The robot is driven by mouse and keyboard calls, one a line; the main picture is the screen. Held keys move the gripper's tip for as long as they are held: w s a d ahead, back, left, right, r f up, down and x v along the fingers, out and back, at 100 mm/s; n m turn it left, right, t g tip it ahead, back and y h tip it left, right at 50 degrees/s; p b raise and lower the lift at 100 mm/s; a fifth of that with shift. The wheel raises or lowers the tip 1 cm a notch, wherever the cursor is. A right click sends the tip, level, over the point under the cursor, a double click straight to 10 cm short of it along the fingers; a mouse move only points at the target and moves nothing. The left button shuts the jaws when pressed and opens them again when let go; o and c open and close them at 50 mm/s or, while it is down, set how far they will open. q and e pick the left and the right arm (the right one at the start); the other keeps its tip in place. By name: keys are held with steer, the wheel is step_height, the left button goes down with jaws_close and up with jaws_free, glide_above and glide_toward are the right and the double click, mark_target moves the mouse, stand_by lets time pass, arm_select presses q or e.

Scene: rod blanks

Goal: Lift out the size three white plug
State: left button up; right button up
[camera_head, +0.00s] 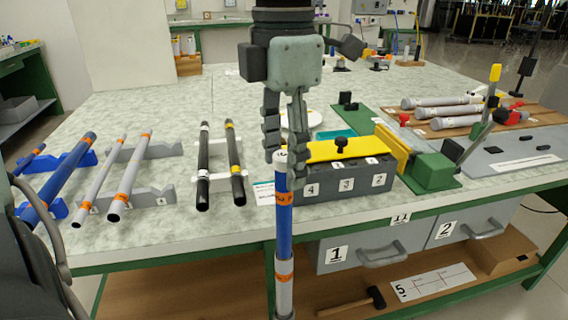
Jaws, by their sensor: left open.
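My left gripper (285,158) points down at the middle of the view, with its fingers apart on either side of a blue tube's top end. A small white piece (280,157) shows at that top end, between the fingertips; I cannot tell whether they touch it or what size it is. The blue tube (283,220) stands upright in front of the bench edge, with orange bands. My right gripper is not in view.
Blue, grey and black rods lie on supports on the bench's left. A green-and-yellow fixture (430,169) stands right of the block. Grey rods (440,110) lie on a wooden board behind it. Drawers are below, and a hammer (352,301) lies on the lower shelf.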

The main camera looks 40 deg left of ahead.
mark_target(281, 157)
arm_select(q)
steer(key=shift+c, duration=0.6)
steer(key=c, duration=0.7)
steer(key=shift+c, duration=0.2)
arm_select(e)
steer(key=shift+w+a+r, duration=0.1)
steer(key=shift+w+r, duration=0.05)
arm_select(q)
steer(key=shift+r, duration=0.5)
steer(key=r, duration=0.3)
steer(key=shift+s+r, duration=0.3)
steer(key=shift+s, duration=0.05)
steer(key=s+d+r, duration=0.2)
steer(key=s+r, duration=0.4)
steer(key=s, duration=0.4)
steer(key=shift+s+r+b, duration=0.2)
steer(key=shift+s+b, duration=0.2)
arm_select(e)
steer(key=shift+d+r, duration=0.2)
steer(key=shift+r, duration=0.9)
arm_select(q)
steer(key=shift+d, duration=0.1)
